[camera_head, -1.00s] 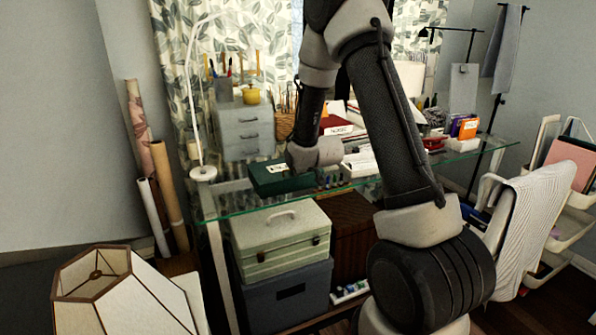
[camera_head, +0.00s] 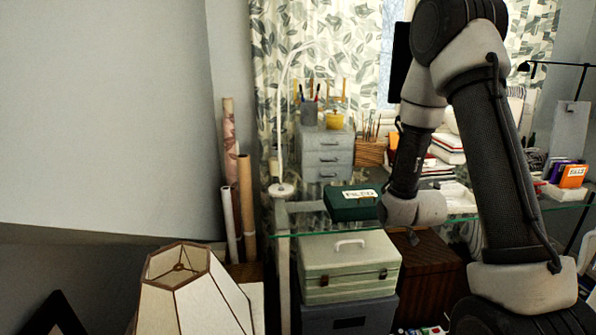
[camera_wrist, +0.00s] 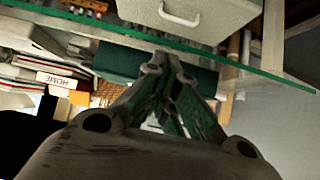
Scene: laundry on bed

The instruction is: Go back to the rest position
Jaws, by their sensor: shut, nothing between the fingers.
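My gripper (camera_wrist: 172,75) shows in the wrist view with its fingers together and nothing between them. In that view it points toward the glass desk's edge (camera_wrist: 130,36), with a dark green box (camera_wrist: 130,62) just beyond the fingers. In the head view my arm rises at the right and bends down toward the desk. The green box (camera_head: 345,207) lies on the glass desk (camera_head: 330,230), left of my wrist. I cannot tell whether the fingers touch anything.
A pale green case (camera_head: 330,280) sits under the desk. A grey drawer unit (camera_head: 326,150) and a lamp (camera_head: 281,189) stand on it. Rolled tubes (camera_head: 246,200) lean at the wall. A paper lampshade (camera_head: 195,300) stands front left. Bare wall fills the left.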

